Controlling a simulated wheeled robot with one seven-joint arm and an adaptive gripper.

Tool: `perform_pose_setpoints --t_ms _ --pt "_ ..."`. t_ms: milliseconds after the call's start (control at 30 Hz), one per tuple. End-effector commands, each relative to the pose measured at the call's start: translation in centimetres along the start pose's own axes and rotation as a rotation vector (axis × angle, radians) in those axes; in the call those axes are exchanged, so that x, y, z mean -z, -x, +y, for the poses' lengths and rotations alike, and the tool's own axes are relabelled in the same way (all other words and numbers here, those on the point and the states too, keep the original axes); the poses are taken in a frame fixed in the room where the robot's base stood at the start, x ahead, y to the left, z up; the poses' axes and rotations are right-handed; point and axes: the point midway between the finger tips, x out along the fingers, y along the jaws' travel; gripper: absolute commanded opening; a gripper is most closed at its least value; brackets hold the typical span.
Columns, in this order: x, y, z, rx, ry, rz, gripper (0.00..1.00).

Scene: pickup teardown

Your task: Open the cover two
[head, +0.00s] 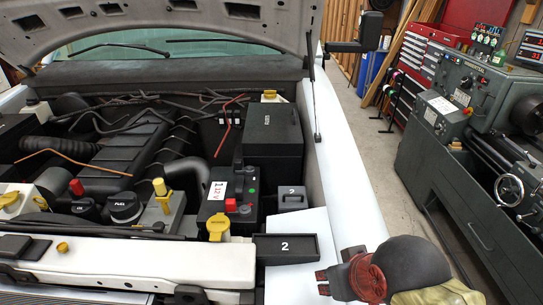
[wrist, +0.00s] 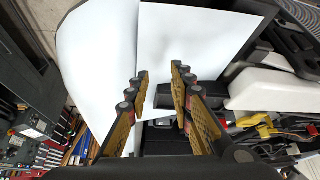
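A flat black cover marked "2" (head: 286,247) lies at the right end of the white front crossbar, over a white panel. A smaller dark box, also marked "2" (head: 291,197), sits behind it beside the battery. My gripper (head: 323,282) is just right of and nearer than the flat cover, apart from it in the head view. In the wrist view my gripper (wrist: 160,80) is open, its two fingers spread with nothing held. A dark piece (wrist: 165,97), likely the flat cover, shows between the fingers. I cannot tell whether any finger touches it.
The battery (head: 218,192), a black box (head: 273,140) and a yellow cap (head: 216,227) crowd the bay to the left. The raised hood (head: 170,15) hangs above. The white fender (head: 340,190) runs along the right. A lathe (head: 470,120) stands beyond clear floor.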

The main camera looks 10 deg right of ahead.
Motion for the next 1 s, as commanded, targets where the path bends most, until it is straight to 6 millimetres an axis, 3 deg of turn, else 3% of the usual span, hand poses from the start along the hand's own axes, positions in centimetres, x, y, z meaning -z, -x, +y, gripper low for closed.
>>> perform_pose_setpoints --t_ms 100,367,733,1000 --pt "1.0 1.4 0.0 0.000 0.000 -0.023 0.23" --pt "3.6 2.8 0.0 0.000 0.000 -0.178 0.23" --pt "10.7 3.6 0.0 -0.010 -0.056 -0.360 0.23" --pt "16.4 2.3 0.0 -0.063 -0.261 -0.470 0.23"
